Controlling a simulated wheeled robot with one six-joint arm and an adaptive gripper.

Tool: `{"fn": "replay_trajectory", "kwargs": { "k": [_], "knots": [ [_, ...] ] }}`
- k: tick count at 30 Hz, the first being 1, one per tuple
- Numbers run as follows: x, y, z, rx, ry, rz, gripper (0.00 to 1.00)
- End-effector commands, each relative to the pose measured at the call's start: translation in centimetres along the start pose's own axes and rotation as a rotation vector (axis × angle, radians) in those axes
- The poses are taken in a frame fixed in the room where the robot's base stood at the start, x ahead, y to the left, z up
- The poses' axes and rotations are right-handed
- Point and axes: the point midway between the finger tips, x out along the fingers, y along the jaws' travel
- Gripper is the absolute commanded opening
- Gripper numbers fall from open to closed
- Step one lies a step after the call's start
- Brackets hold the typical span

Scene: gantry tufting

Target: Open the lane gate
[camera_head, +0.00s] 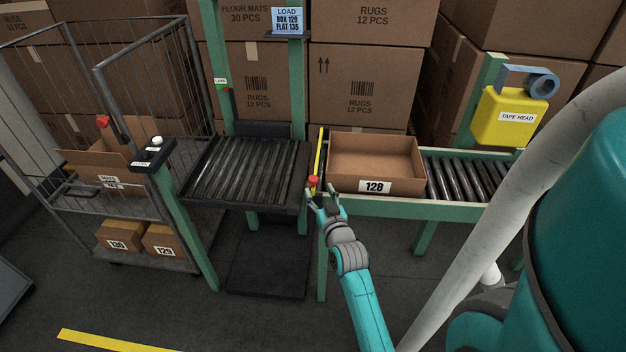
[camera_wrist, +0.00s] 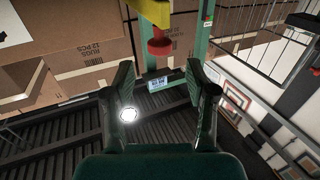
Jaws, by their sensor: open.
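The lane gate is a yellow bar (camera_head: 320,155) standing between the left roller section and the box 128 conveyor. It has a red knob (camera_head: 314,181) at its near end. My gripper (camera_head: 323,191) is at the near end of the gate, its fingers open beside the knob. In the wrist view, the red knob (camera_wrist: 158,45) hangs from the yellow gate (camera_wrist: 156,12), just beyond and between the open fingertips of my gripper (camera_wrist: 160,72). Nothing is held. Whether a finger touches the knob cannot be told.
An open box labelled 128 (camera_head: 375,186) sits on the right conveyor, close beside the gate. The left roller section (camera_head: 246,172) is empty. A yellow tape head (camera_head: 512,115) stands at the right. A wire cage cart (camera_head: 64,211) with boxes stands left. A load sign (camera_head: 287,20) hangs above.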

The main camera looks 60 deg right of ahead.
Motion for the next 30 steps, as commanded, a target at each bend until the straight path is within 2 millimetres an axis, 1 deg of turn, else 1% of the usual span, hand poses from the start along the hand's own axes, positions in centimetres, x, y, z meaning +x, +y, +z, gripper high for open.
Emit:
{"fn": "replay_trajectory", "kwargs": {
  "k": [1,6,12,17,25,26,27,29,30],
  "knots": [
    [1.0,0.0,-0.1,0.0,0.001,0.0,0.56],
    [3.8,0.0,0.0,0.0,0.0,0.0,0.56],
    [5.9,0.0,0.0,0.0,0.0,0.0,0.56],
    [6.7,0.0,0.0,0.0,0.0,0.0,0.56],
    [6.7,0.0,0.0,0.0,-0.001,0.0,0.56],
    [6.7,0.0,0.0,0.0,-0.001,0.0,0.51],
    [6.7,0.0,0.0,0.0,0.0,0.0,0.41],
    [6.7,0.0,0.0,0.0,0.0,0.0,0.26],
    [6.7,0.0,0.0,0.0,-0.001,0.0,0.16]
  ]
}}
